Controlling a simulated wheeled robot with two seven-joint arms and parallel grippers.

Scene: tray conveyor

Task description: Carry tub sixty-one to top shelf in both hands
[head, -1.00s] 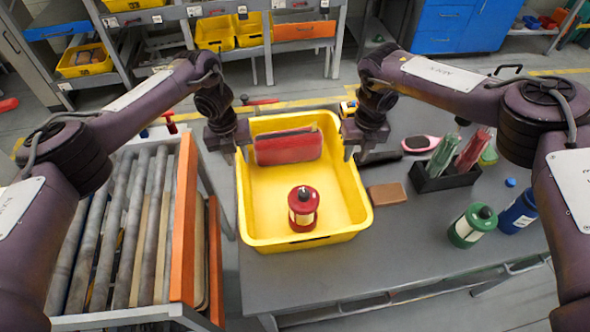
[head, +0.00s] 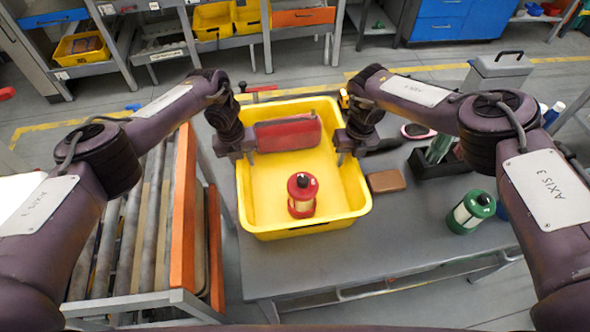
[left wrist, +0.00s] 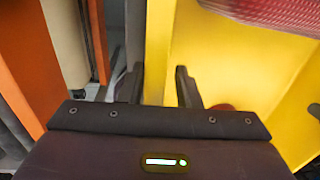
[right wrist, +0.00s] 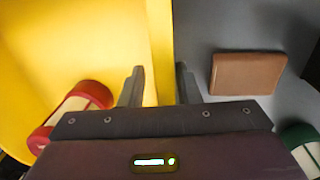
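A yellow tub (head: 345,222) stands on the grey table; no number on it is legible. It holds a red lantern-like canister (head: 302,196) with a cream band and a red case (head: 287,133) against the far wall. My left gripper (head: 242,158) is at the tub's left rim. In the left wrist view its fingers (left wrist: 160,88) stand apart, one on each side of the wall. My right gripper (head: 346,158) is at the right rim. In the right wrist view its fingers (right wrist: 160,88) also stand apart astride the wall. No shelf is identifiable as the target.
A brown block (head: 386,181), a black holder (head: 440,164) and a green canister (head: 470,213) stand right of the tub. A roller conveyor (head: 135,235) with an orange side rail (head: 184,210) lies left. Racks with yellow bins (head: 82,47) stand behind, across open floor.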

